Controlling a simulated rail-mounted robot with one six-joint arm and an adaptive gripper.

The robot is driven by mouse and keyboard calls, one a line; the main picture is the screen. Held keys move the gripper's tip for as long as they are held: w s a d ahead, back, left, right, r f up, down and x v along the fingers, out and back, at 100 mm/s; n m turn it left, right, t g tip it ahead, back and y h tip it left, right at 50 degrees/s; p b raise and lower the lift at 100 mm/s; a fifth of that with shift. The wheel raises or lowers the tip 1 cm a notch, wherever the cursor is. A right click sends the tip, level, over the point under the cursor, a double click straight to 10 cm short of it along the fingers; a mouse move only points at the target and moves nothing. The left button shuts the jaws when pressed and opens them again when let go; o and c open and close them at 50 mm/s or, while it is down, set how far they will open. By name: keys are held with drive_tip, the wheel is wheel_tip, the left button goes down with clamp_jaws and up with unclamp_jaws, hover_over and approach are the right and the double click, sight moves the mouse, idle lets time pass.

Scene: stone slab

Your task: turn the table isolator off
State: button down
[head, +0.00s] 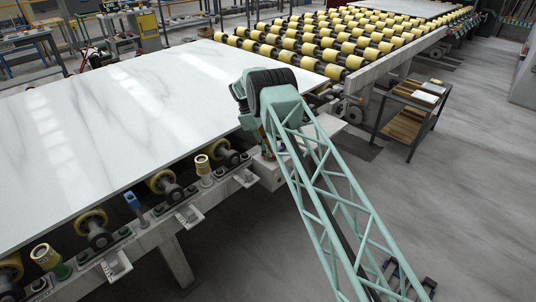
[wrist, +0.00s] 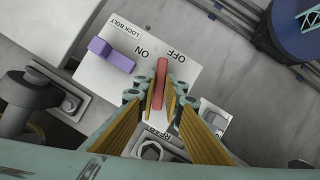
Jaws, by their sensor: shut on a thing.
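A red lever (wrist: 160,82) stands on a pale plate (wrist: 190,72) in the wrist view, its far end between the printed words ON and OFF. My gripper (wrist: 160,100) is shut on the lever, with a fingertip on each side of it. The fingers hide its lower part, and a label below them is only partly readable. In the head view my wrist hides the fingers and the lever at the table's near right corner.
A purple handle (wrist: 112,55) marked LOCK BOLT sits left of the red lever. A large white slab (head: 120,120) lies on the table beside my arm. Yellow rollers (head: 330,45) are behind, and a small cart (head: 408,118) stands right.

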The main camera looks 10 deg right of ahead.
drive_tip(key=shift+d+f+m+g+y+b, duration=0.1)
drive_tip(key=shift+m+g+y+b, duration=0.4)
drive_tip(key=shift+m, duration=0.6)
drive_tip(key=shift+d+f+m+g+y+b, duration=0.1)
drive_tip(key=shift+m+g+b, duration=0.1)
drive_tip(key=shift+m+b, duration=0.7)
drive_tip(key=shift+r+m, duration=0.15)
drive_tip(key=shift+m, duration=0.25)
drive_tip(key=c, duration=2.7)
unclamp_jaws()
drive_tip(key=shift+w+r, duration=0.1)
drive_tip(key=shift+r, duration=0.05)
drive_tip(key=shift+r, duration=4.9)
